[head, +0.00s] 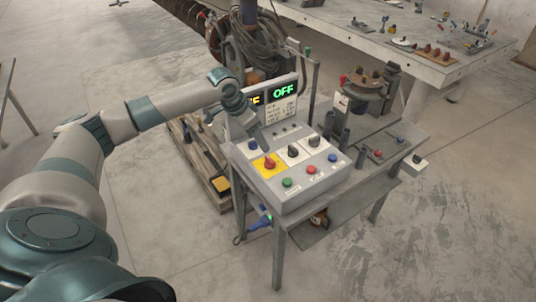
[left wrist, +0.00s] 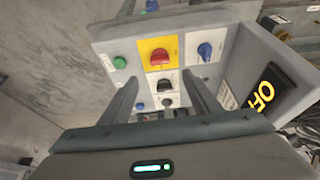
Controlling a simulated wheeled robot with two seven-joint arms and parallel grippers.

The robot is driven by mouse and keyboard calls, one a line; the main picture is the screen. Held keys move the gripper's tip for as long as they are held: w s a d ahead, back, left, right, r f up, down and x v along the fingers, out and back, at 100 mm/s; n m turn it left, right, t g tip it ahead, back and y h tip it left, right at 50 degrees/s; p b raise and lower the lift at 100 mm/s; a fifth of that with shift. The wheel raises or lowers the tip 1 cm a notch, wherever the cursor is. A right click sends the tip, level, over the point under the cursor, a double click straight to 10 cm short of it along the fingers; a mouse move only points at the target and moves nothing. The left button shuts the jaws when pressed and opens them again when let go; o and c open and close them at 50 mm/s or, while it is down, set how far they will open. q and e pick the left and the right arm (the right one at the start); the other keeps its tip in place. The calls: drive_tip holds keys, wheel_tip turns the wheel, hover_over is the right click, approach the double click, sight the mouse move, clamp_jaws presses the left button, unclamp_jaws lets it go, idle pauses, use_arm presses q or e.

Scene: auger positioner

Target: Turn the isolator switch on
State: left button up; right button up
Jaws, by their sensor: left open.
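The isolator switch is a red rotary knob (head: 270,162) on a yellow plate (head: 259,169), at the left of the grey sloped control box. In the left wrist view the red knob (left wrist: 160,57) sits just beyond my fingertips, apart from them. My left gripper (head: 262,143) is above the box near the yellow plate, partly hidden by its own wrist in the head view. In the left wrist view the left gripper (left wrist: 161,78) is open, with a black knob (left wrist: 164,86) seen between its fingers.
Around the red knob are a blue knob (left wrist: 205,50), a green button (left wrist: 120,62) and a red button (head: 311,170). Another black knob (head: 293,151) is on a white plate. The display housing rises behind the box. Dark posts (head: 335,127) stand to the right.

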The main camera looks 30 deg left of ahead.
sight(270, 159)
use_arm(q)
drive_tip(key=p+x, duration=0.3)
drive_tip(key=x, duration=0.7)
drive_tip(key=shift+x, duration=0.95)
drive_tip(key=shift+c, duration=0.6)
drive_tip(key=c, duration=1)
